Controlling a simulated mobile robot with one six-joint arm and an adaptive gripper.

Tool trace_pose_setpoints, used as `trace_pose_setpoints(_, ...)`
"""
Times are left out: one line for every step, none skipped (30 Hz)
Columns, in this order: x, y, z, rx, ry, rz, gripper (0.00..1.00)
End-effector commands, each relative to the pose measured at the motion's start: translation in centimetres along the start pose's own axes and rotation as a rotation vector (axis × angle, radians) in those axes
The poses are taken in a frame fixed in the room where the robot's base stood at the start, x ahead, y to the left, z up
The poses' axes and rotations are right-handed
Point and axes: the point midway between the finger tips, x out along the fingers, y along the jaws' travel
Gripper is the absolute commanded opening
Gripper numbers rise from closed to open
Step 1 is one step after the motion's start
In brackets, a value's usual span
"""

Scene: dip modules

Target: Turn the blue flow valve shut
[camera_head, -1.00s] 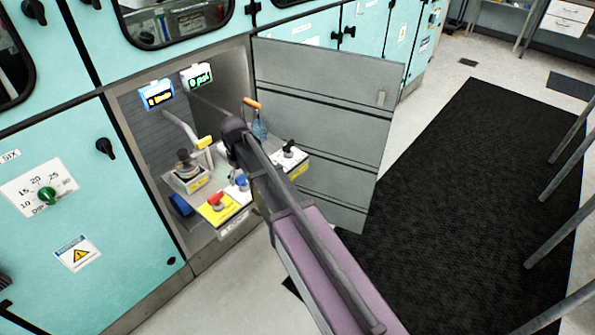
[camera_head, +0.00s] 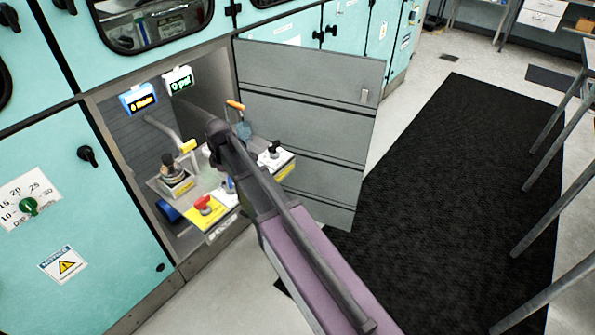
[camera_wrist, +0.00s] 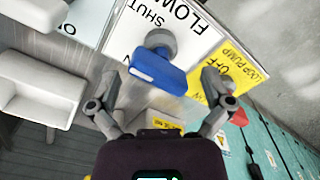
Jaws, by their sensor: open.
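The blue flow valve (camera_wrist: 158,70) shows in the wrist view as a blue handle on a grey round stem, in front of a white label reading FLOW and SHUT. In the head view the blue valve (camera_head: 229,186) is small and partly hidden by my arm. My gripper (camera_wrist: 163,88) is open in the wrist view, its two fingers apart on either side of the blue handle's near end. I cannot tell whether either finger touches it. In the head view my arm covers the gripper.
The red knob (camera_head: 203,203) on its yellow LOOP PUMP label stands left of the valve, a black-handled valve (camera_head: 274,148) to the right. An orange-handled valve (camera_head: 236,105) stands behind. The open grey door (camera_head: 300,130) bounds the right side.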

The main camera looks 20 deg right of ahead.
Motion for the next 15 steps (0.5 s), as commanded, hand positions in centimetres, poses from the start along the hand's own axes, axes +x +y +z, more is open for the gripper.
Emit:
trace_pose_setpoints(0.0,0.0,0.0,-0.03,0.0,0.0,1.0)
trace_pose_setpoints(0.0,0.0,0.0,-0.051,0.0,0.0,1.0)
trace_pose_setpoints(0.0,0.0,0.0,-0.078,0.0,0.0,1.0)
trace_pose_setpoints(0.0,0.0,0.0,-0.097,0.0,0.0,1.0)
trace_pose_setpoints(0.0,0.0,0.0,-0.117,0.0,0.0,1.0)
trace_pose_setpoints(0.0,0.0,0.0,-0.144,0.0,0.0,1.0)
trace_pose_setpoints(0.0,0.0,0.0,-0.164,0.0,0.0,1.0)
trace_pose_setpoints(0.0,0.0,0.0,-0.184,0.0,0.0,1.0)
trace_pose_setpoints(0.0,0.0,0.0,-0.211,0.0,0.0,1.0)
trace_pose_setpoints(0.0,0.0,0.0,-0.231,0.0,0.0,1.0)
trace_pose_setpoints(0.0,0.0,0.0,-0.25,0.0,0.0,1.0)
trace_pose_setpoints(0.0,0.0,0.0,-0.277,0.0,0.0,1.0)
trace_pose_setpoints(0.0,0.0,0.0,-0.298,0.0,0.0,1.0)
trace_pose_setpoints(0.0,0.0,0.0,-0.317,0.0,0.0,1.0)
trace_pose_setpoints(0.0,0.0,0.0,-0.344,0.0,0.0,1.0)
